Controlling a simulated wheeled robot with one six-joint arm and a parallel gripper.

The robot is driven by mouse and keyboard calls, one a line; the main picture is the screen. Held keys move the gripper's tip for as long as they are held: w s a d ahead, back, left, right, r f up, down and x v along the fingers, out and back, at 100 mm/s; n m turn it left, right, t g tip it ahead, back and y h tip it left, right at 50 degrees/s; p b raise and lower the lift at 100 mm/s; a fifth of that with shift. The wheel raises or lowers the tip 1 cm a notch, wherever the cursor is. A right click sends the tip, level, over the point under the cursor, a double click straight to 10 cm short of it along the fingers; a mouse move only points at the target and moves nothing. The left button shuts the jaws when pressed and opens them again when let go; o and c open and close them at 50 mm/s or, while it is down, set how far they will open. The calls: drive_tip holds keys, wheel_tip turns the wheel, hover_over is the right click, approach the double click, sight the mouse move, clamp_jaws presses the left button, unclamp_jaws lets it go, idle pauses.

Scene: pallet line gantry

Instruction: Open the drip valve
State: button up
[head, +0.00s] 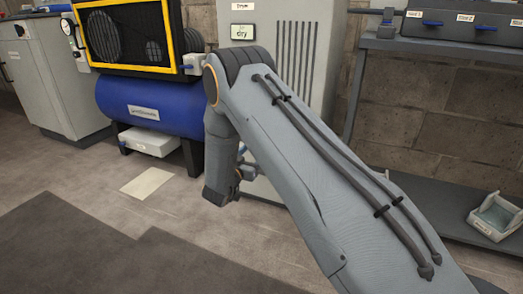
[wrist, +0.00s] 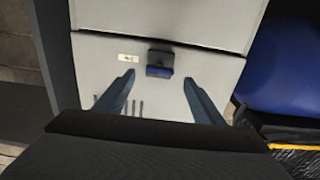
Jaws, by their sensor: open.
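A small valve with a blue handle (wrist: 158,71) and a dark mount sits on the light grey cabinet face (wrist: 100,78) in the wrist view. A small white label (wrist: 128,58) is beside it, too blurred to read, so I cannot confirm that this is the drip valve. My gripper (wrist: 158,78) is open and empty, its two blue-grey fingers apart. The blue handle appears between and just beyond the fingertips, and I see no contact. In the head view my arm covers the lower cabinet front, and the fingers cannot be made out.
A blue compressor tank (head: 150,105) stands left of the tall grey cabinet (head: 300,45), with a white box (head: 149,141) beneath it. A shelf bench (head: 445,50) with blue-handled parts stands at right. A grey tray (head: 495,217) lies low at right.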

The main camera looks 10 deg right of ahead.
drive_tip(key=b+x, duration=0.3)
drive_tip(key=x, duration=0.4)
drive_tip(key=shift+w+d, duration=0.2)
drive_tip(key=shift+w, duration=0.1)
drive_tip(key=c, duration=1)
